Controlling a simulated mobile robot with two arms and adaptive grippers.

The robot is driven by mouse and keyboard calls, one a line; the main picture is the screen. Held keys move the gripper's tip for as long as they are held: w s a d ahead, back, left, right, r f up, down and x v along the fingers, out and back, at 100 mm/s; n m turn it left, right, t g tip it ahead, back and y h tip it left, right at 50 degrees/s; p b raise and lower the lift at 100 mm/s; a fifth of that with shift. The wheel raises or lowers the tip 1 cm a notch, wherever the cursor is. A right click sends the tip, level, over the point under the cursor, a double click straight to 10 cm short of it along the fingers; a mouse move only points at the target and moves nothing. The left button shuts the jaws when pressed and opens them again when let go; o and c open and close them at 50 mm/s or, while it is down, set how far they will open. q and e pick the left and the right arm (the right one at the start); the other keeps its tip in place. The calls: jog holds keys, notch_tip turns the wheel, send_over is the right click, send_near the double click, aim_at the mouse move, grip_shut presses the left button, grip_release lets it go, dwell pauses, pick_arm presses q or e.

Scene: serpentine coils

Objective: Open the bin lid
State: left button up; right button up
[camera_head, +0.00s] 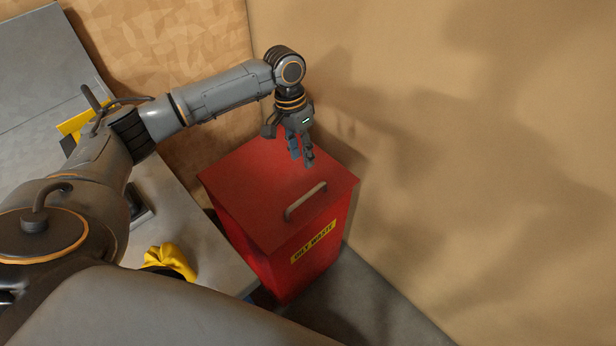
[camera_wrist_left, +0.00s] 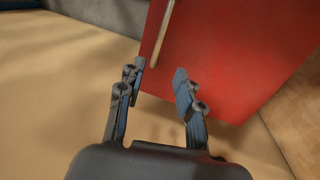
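The red bin (camera_head: 292,268) stands in the corner with a yellow label on its front. Its red lid (camera_head: 250,190) lies flat and shut on top. A pale bar handle (camera_head: 306,201) sits near the lid's front edge. My left gripper (camera_head: 302,163) hangs above the far part of the lid, behind the handle, fingers pointing down. In the left wrist view the gripper (camera_wrist_left: 158,75) is open and empty, its fingers apart over the lid's edge. The lid (camera_wrist_left: 225,60) fills the upper right there, and the handle (camera_wrist_left: 161,35) lies ahead of the fingertips, apart from them. My right gripper is not in view.
A tan wall (camera_head: 480,150) stands close on the right of the bin. A grey table (camera_head: 205,250) is on the left, with a yellow item (camera_head: 171,260) at its front, perhaps a glove or cloth. Bare grey floor (camera_head: 365,305) shows in front of the bin.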

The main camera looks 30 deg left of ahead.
pick_arm(q)
send_over(309, 193)
jog(key=a, duration=0.2)
notch_tip(309, 193, down, 6)
jog(key=f, duration=0.2)
jog(key=d+f, duration=0.1)
jog(key=f, duration=0.2)
jog(key=shift+d, duration=0.2)
jog(key=shift+d+f, duration=0.1)
jog(key=shift+f, duration=0.3)
jog(key=c, duration=0.6)
grip_shut()
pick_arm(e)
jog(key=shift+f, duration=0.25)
